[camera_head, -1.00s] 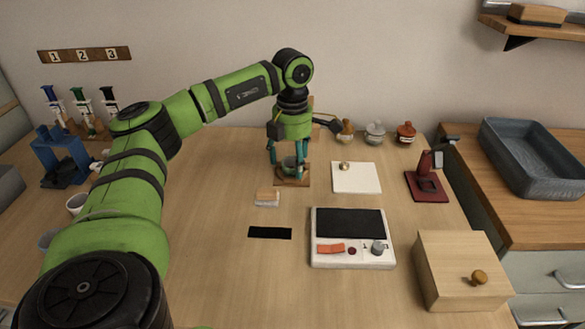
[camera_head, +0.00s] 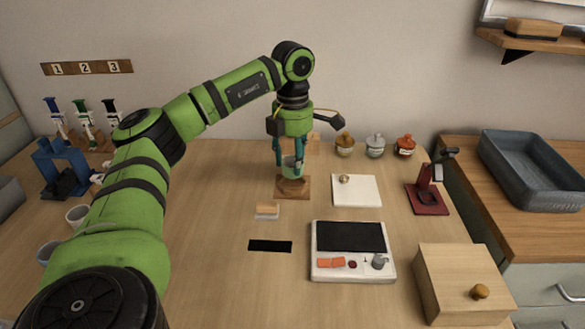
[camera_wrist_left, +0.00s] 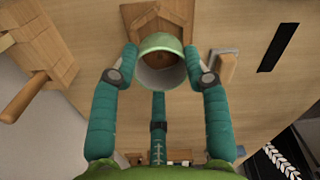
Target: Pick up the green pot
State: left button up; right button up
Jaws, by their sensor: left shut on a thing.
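The green pot (camera_head: 291,163) is a small pale-green cup with a grey inside. My left gripper (camera_head: 288,169) points down and is shut on it, one teal finger on each side. In the left wrist view the pot (camera_wrist_left: 163,62) sits between the fingertips, its round rim facing the camera. The pot hangs a little above a house-shaped wooden board (camera_head: 293,188), with a gap below it. My right gripper is not in view.
A white tile (camera_head: 370,189) and a dark-red stand (camera_head: 428,201) lie to the right. A white scale (camera_head: 325,274) and a wooden box (camera_head: 450,262) are nearer. Jars (camera_head: 375,147) line the back. A sponge-like block (camera_head: 267,211) lies close in front of the board.

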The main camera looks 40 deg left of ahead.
pick_arm(q)
jog(key=s+d+r+p, duration=0.1)
jog(key=d+r+p, duration=0.2)
jog(key=d+p, duration=0.6)
jog(key=s+d+r+p, duration=0.25)
jog(key=d+p, duration=0.25)
jog(key=d, duration=0.8)
jog(key=s+d+r+p, duration=0.1)
jog(key=d+r+p, duration=0.3)
jog(key=d+p, duration=0.5)
jog(key=p, duration=0.2)
send_over(366, 236)
notch_tip(366, 236, down, 7)
jog(key=shift+r, duration=0.15)
notch_tip(366, 236, down, 4)
jog(key=shift+r+p, duration=0.15)
jog(key=shift+p, duration=0.7)
jog(key=shift+f, duration=0.25)
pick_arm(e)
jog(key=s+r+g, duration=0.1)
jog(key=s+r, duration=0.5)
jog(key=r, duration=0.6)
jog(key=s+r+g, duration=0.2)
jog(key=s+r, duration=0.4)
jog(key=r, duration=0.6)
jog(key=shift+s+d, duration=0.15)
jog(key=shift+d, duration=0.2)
pick_arm(q)
jog(key=shift+f, duration=0.1)
